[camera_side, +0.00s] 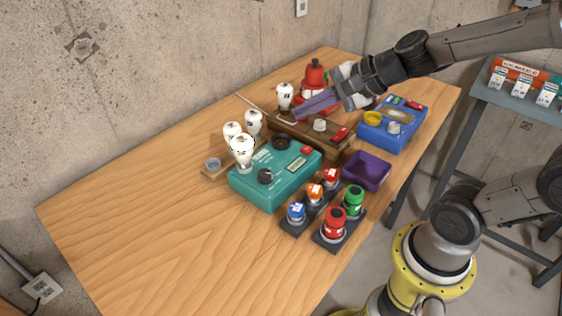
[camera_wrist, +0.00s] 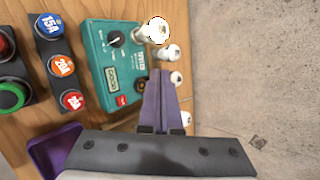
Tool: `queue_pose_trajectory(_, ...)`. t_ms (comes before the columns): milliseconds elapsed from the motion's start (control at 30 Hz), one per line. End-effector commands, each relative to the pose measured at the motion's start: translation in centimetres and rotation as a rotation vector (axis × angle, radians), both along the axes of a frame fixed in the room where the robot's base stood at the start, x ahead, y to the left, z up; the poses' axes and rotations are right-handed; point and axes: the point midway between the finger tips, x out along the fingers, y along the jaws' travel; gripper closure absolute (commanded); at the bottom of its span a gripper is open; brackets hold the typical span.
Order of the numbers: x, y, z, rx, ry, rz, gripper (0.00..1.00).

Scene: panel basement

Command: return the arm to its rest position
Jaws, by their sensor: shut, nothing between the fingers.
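My gripper (camera_side: 315,104) is shut and empty, its two purple-grey fingers pressed together. In the side view it is above the back part of the table, over the brown wooden box (camera_side: 330,142) and just right of a white bulb (camera_side: 285,95). My arm reaches in from the upper right. In the wrist view the shut fingers (camera_wrist: 158,88) point toward the teal box (camera_wrist: 112,62) and hide part of the table. I cannot tell the exact height of the fingers above the box.
Several white bulbs (camera_side: 242,150) stand by the teal box. A red device (camera_side: 314,78) and a blue box (camera_side: 393,124) are at the back. The left of the wooden table (camera_side: 130,215) is clear; a concrete wall (camera_side: 150,80) is behind.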

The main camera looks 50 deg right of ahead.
Motion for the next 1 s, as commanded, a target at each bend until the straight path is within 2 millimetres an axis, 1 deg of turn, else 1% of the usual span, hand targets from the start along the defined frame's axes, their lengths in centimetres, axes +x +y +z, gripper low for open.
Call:
queue_pose_trajectory(33,-1.5,1.5,1.2,-0.093,-0.037,0.122,1.0)
queue_pose_trajectory(100,-3.7,3.0,1.9,-0.237,-0.071,0.289,1.0)
queue_pose_trajectory(167,-5.7,3.8,2.2,-0.37,-0.099,0.431,1.0)
queue_pose_trajectory(233,-8.0,4.0,2.3,-0.535,-0.12,0.591,1.0)
queue_pose_trajectory(300,-10.2,3.7,1.9,-0.702,-0.128,0.741,1.0)
queue_pose_trajectory(367,-11.9,2.9,1.5,-0.839,-0.123,0.857,1.0)
queue_pose_trajectory(400,-12.8,2.2,1.2,-0.921,-0.112,0.925,1.0)
queue_pose_trajectory(500,-14.6,0.3,0.4,-1.092,-0.064,1.066,1.0)
queue_pose_trajectory(600,-15.7,-1.3,-0.4,-1.198,-0.003,1.173,1.0)
queue_pose_trajectory(700,-16.3,-2.2,-0.9,-1.248,0.034,1.249,1.0)
queue_pose_trajectory(1000,-16.4,-2.1,-0.9,-1.255,0.03,1.265,1.0)
